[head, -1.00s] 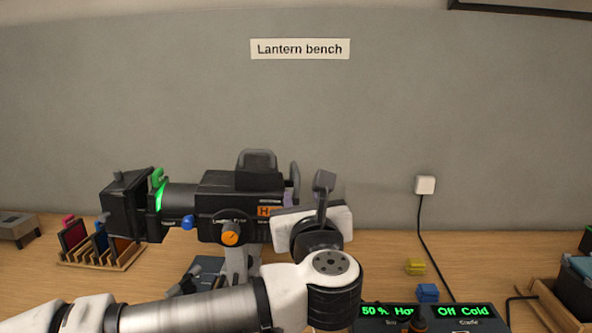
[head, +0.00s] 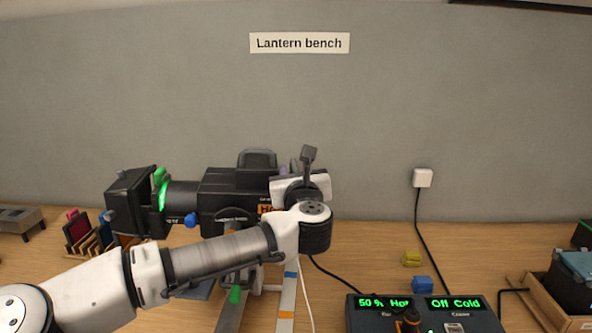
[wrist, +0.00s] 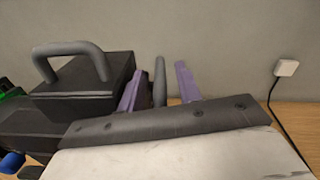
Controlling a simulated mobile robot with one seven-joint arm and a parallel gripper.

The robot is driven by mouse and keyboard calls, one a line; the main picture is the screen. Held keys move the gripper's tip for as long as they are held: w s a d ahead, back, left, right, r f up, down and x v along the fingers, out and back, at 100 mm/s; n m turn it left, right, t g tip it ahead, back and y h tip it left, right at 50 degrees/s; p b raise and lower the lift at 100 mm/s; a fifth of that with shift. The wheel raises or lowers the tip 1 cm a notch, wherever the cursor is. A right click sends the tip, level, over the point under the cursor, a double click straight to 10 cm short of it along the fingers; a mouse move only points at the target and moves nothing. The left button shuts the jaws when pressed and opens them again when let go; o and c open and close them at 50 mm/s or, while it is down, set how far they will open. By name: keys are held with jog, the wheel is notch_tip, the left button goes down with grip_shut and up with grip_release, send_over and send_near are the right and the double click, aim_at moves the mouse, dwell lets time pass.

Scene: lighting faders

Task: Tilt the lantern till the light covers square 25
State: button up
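The black lantern (head: 235,187) sits on its stand at the left middle of the head view. A lit green ring (head: 163,193) shows near its front and a blue knob (head: 191,220) on its side. In the wrist view its black housing (wrist: 82,90) with a grey top handle is at the left. My gripper (wrist: 160,66) is open. Its two purple fingers stand on either side of an upright grey rear handle (wrist: 160,88), with a gap visible on both sides. In the head view my wrist hides the lantern's rear end. Square 25 is not in view.
A control desk (head: 426,316) at the front right reads "50 % Hot" and "Off Cold". Yellow (head: 411,258) and blue (head: 421,285) blocks lie behind it. A filter rack (head: 93,250) stands left, and a wooden tray (head: 545,300) right. A cable runs down from the wall plug (head: 422,178).

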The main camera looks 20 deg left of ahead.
grip_shut()
jog(key=f+b, duration=0.1)
jog(key=b, duration=0.1)
jog(key=d+f+b, duration=0.1)
jog(key=shift+w+d+f, duration=0.1)
jog(key=shift+w+f, duration=0.2)
grip_release()
jog(key=shift+d, duration=0.1)
